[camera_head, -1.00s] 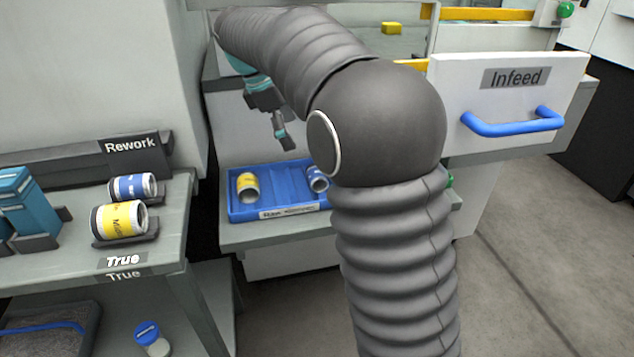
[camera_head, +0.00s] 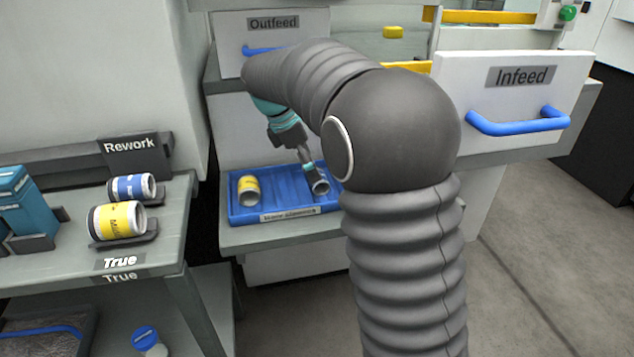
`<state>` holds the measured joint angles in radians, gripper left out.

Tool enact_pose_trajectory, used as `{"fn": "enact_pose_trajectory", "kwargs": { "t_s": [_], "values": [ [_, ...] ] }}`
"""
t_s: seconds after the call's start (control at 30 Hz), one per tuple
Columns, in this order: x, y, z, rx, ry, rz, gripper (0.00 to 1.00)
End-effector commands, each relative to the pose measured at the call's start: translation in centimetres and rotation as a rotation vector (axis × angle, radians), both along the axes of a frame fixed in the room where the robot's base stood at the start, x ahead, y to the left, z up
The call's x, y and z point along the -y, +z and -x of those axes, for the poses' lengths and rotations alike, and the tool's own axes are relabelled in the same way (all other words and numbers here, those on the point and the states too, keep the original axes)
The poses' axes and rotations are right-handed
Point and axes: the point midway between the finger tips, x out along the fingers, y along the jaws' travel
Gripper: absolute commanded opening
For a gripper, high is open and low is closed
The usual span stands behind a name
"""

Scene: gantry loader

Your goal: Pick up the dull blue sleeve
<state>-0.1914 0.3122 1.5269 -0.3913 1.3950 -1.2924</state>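A sleeve (camera_head: 321,188) with a pale open end lies at the right of the blue tray (camera_head: 237,215). Its blue wrap is mostly hidden now, and I cannot tell whether it is the dull one. My gripper (camera_head: 311,175) points down at this sleeve, with its tips at or just above it. The fingers are too small and overlapped to show whether they are open or shut, or whether they touch it. Another blue-banded sleeve (camera_head: 131,187) lies on the Rework bench at left.
A yellow sleeve (camera_head: 249,190) lies at the tray's left. A larger yellow sleeve (camera_head: 117,221) lies in a holder on the Rework bench (camera_head: 165,235). The Outfeed drawer (camera_head: 274,24) is behind the tray. The Infeed drawer (camera_head: 512,95) juts out at right.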

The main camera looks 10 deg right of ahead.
Motion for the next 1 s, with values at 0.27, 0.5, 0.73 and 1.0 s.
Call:
{"fn": "enact_pose_trajectory", "kwargs": {
  "t_s": [0.27, 0.5, 0.73, 1.0],
  "values": [
    [2.0, -3.2, -0.3, -0.001, -0.002, 0.001, 0.96],
    [2.4, -4.4, -0.3, 0.0, -0.001, 0.001, 0.96],
    [2.4, -4.4, -0.3, 0.0, -0.001, 0.0, 0.78],
    [2.4, -4.3, -0.3, 0.0, -0.001, 0.0, 0.21]
  ]
}}
